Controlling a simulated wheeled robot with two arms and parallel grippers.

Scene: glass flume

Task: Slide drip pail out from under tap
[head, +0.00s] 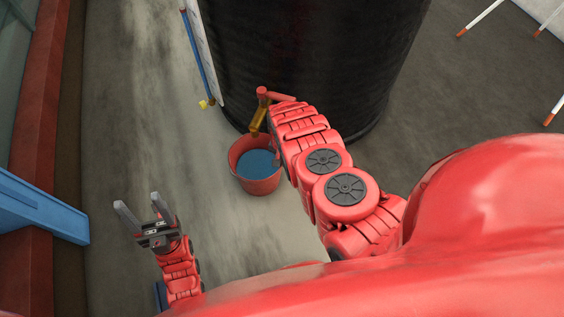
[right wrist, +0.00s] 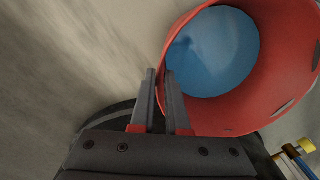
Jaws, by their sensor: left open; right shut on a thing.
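The red drip pail (head: 243,180) stands on the floor against the front of the black tank, with blue liquid in it. The tap (head: 259,118), brass with a red handle, is on the tank directly above the pail's far side. In the right wrist view the pail (right wrist: 285,95) fills the upper right. My right gripper (right wrist: 161,78) is shut on the pail's rim, one finger either side of the wall. In the head view my right arm largely hides that gripper at the pail's right side. My left gripper (head: 139,208) is open and empty, left of the pail and apart from it.
The black tank (head: 310,60) rises behind the pail. A gauge with a blue tube (head: 196,55) runs down its left side. A blue beam (head: 40,208) juts in at the left. White and orange posts (head: 480,18) stand at upper right. Floor left of the pail is clear.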

